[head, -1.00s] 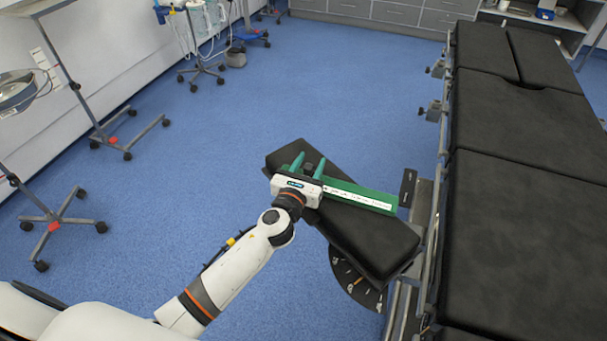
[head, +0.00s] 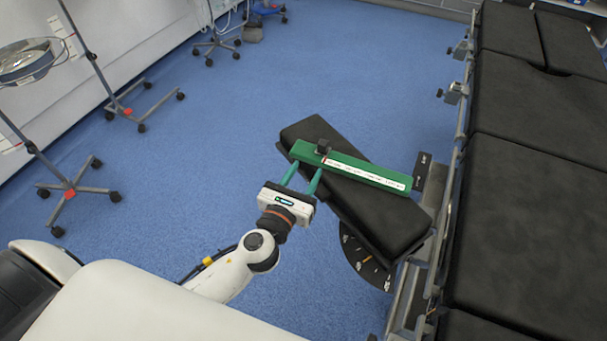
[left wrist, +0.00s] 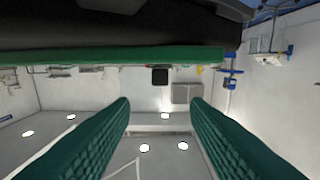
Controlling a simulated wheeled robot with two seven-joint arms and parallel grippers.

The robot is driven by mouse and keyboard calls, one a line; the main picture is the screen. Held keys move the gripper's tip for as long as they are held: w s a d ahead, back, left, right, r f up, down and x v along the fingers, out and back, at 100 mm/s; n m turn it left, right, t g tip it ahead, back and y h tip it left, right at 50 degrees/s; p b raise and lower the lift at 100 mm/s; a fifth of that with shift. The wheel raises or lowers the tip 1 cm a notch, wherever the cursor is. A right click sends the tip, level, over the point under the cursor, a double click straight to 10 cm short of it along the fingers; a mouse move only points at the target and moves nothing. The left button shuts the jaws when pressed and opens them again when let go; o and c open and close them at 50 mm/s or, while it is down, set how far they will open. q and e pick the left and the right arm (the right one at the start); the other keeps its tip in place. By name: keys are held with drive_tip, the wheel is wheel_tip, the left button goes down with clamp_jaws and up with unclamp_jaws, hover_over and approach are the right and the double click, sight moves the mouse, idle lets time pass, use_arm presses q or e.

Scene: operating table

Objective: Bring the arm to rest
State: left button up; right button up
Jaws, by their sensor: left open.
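My left gripper (head: 306,169) is open and empty, its two teal fingers pointing at the near edge of a long green bar with a white printed strip (head: 372,177). The bar lies across the black padded arm board (head: 375,215) and has a small black knob (head: 322,147) at its left end. In the left wrist view the teal fingers (left wrist: 160,112) stand wide apart with nothing between them. My right gripper is not in view.
The black operating table (head: 530,200) with metal side rails fills the right. Wheeled stands (head: 70,192) are at the left. Blue floor (head: 240,120) is clear between them. A dark round plate (head: 362,262) is below the arm board.

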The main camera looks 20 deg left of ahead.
use_arm(q)
drive_tip(key=s+a+f+n+g+y, duration=0.25)
drive_tip(key=s+n+g, duration=0.2)
drive_tip(key=n, duration=0.65)
drive_tip(key=s+a+f+n+g+y, duration=0.25)
drive_tip(key=s+a+n, duration=0.2)
drive_tip(key=n, duration=0.65)
drive_tip(key=s+d+f+n+g+h, duration=0.2)
drive_tip(key=s+n+g, duration=0.2)
drive_tip(key=s+n, duration=0.25)
drive_tip(key=s+d+f+n+g+h, duration=0.2)
drive_tip(key=s+d+n+g+h, duration=0.15)
drive_tip(key=s+n, duration=0.3)
wheel_tip(320, 180, down, 21)
drive_tip(key=g+p, duration=0.1)
drive_tip(key=p, duration=0.1)
drive_tip(key=s+a+f+p, duration=0.1)
drive_tip(key=s+a+f, duration=0.1)
drive_tip(key=s+f, duration=0.6)
drive_tip(key=s+a+f+m+g+y+p, duration=0.1)
drive_tip(key=s+a+f, duration=0.1)
drive_tip(key=s+f, duration=0.6)
drive_tip(key=shift+s+f, duration=0.15)
drive_tip(key=shift+s, duration=0.75)
